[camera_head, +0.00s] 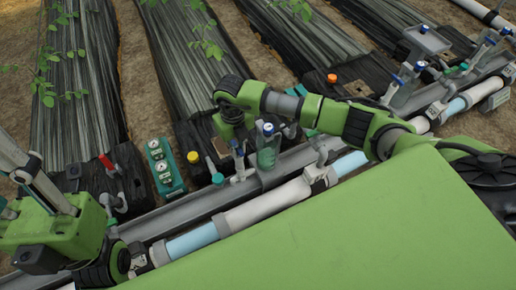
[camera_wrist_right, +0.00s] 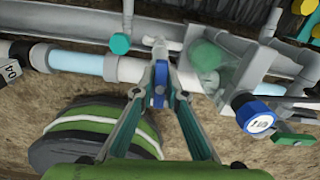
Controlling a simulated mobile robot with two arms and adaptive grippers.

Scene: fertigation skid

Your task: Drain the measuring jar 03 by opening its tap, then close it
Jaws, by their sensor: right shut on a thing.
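My right gripper (camera_head: 236,143) reaches down beside the clear greenish measuring jar (camera_head: 267,150), which has a blue top. In the right wrist view, my right gripper (camera_wrist_right: 160,88) is closed with both fingertips on a blue tap handle (camera_wrist_right: 159,72) above the white pipe. The jar, with green inside, stands to the right of the fingers in that view, apart from them. I cannot read a number on the jar. My left arm is at the left edge of the head view, and its fingers are not clear.
A green box with two gauges (camera_head: 164,168) stands left of the jar, with a yellow knob (camera_head: 193,157) between. The pipe runs along a grey rail (camera_head: 190,215). Similar jars and taps stand at the right. A label reading 04 (camera_wrist_right: 11,70) hangs on the pipe.

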